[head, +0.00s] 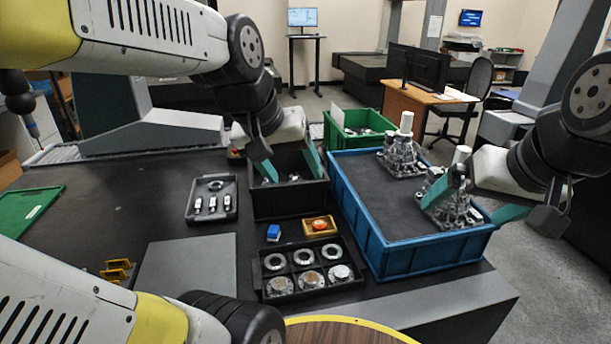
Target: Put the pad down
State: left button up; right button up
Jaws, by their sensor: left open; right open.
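A flat grey square sheet (190,272), which looks like a pad, lies on the dark table at the front left. A dark grey flat layer (372,197) also fills the blue crate (385,262); I cannot tell whether it is a pad too. Two metal castings stand on that layer, one at the back (402,158) and one at the front right (449,207). My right gripper (475,203) is open, its teal fingers on either side of the front right casting; contact is unclear. My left gripper (288,165) is open over the black bin (290,204).
A shallow grey tray (212,198) holds small parts. A green crate (345,128) stands behind.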

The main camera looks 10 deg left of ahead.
pick_arm(q)
jog(key=s, duration=0.1)
jog(key=s+m, duration=0.1)
jog(key=s+d+m, duration=0.1)
jog(key=s, duration=0.1)
jog(key=shift+f+t, duration=0.25)
jog(key=shift+t, duration=0.05)
jog(key=shift+c, duration=0.2)
dwell(0.8)
